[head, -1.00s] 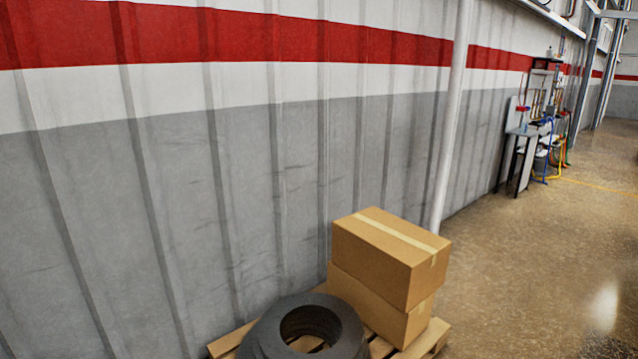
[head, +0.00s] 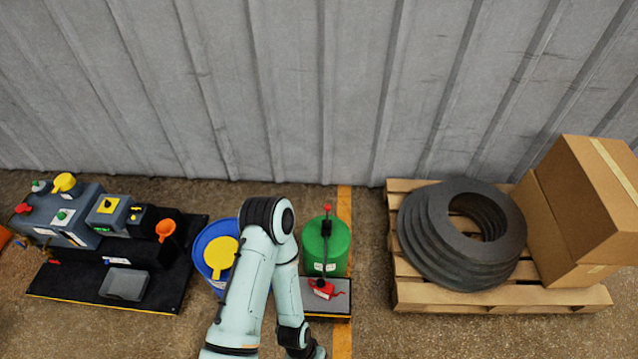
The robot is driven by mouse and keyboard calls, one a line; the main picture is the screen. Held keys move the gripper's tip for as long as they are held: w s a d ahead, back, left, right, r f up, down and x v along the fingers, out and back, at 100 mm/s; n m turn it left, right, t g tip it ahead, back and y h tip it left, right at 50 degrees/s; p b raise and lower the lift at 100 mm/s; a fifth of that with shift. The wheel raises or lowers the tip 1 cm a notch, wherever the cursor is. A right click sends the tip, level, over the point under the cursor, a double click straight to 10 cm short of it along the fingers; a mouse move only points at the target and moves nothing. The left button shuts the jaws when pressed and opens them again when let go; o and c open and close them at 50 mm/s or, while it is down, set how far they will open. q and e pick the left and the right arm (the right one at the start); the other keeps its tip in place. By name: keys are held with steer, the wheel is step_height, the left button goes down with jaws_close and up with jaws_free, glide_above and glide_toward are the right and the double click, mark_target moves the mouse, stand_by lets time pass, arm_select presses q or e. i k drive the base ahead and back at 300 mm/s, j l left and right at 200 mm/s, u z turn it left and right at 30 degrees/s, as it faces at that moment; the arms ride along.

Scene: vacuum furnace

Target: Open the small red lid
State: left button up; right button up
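A small red cap-like piece (head: 24,208) sits at the left end of a grey machine unit (head: 60,218) on the far left. It is too small to tell whether this is the lid or how it is fixed. Another small red object (head: 322,288), perhaps a can, lies on a grey platform by a green drum (head: 326,245). One of my arms rises from the bottom centre and bends back down. Its gripper is below the frame edge. Neither gripper shows, and both are far from the red cap-like piece in this picture.
A pallet (head: 480,299) with dark rings and boxes (head: 575,210) stands right. A corrugated wall closes the back.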

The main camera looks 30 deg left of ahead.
mark_target(23, 207)
steer(key=j+u, duration=0.15)
steer(key=u, duration=3)
steer(key=i+j+u, duration=0.65)
steer(key=i, duration=0.35)
steer(key=i+j+u, duration=0.35)
steer(key=i, duration=0.2)
steer(key=i+j+z, duration=0.15)
steer(key=i, duration=1.5)
steer(key=i+z, duration=0.8)
steer(key=i+j+z, duration=0.1)
steer(key=i+z, duration=0.2)
steer(key=z, duration=0.15)
